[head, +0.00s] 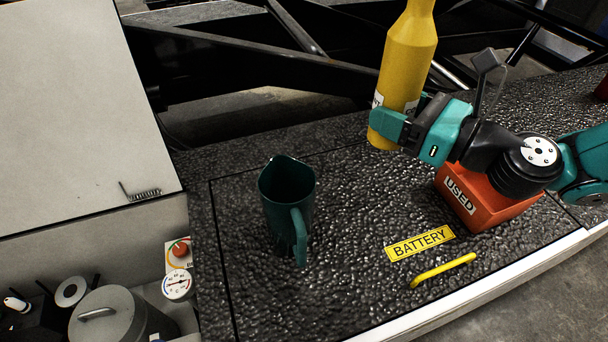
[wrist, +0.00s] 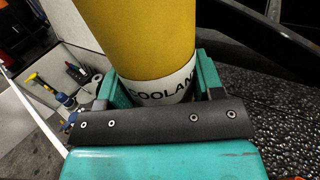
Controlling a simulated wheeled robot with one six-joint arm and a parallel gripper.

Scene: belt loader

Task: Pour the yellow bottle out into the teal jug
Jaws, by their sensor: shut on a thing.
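The yellow bottle (head: 407,55) is at the top of the head view, nearly upright with a slight tilt, its white label partly hidden by my gripper. My gripper (head: 385,122) is shut on its lower part. In the wrist view the yellow bottle (wrist: 150,40) stands between the fingers of my gripper (wrist: 155,90), with "COOLAN" readable on the label. I cannot tell whether its base touches the surface. The teal jug (head: 288,200) stands upright on the dark textured surface, left of and nearer than the bottle, its handle toward the front. Its inside looks dark.
An orange-red box marked "USED" (head: 470,208) stands under my arm. A "BATTERY" label (head: 420,243) and a yellow handle (head: 443,270) lie at the front of the textured deck (head: 350,290). A pale panel (head: 80,110) rises at left. The deck between jug and bottle is clear.

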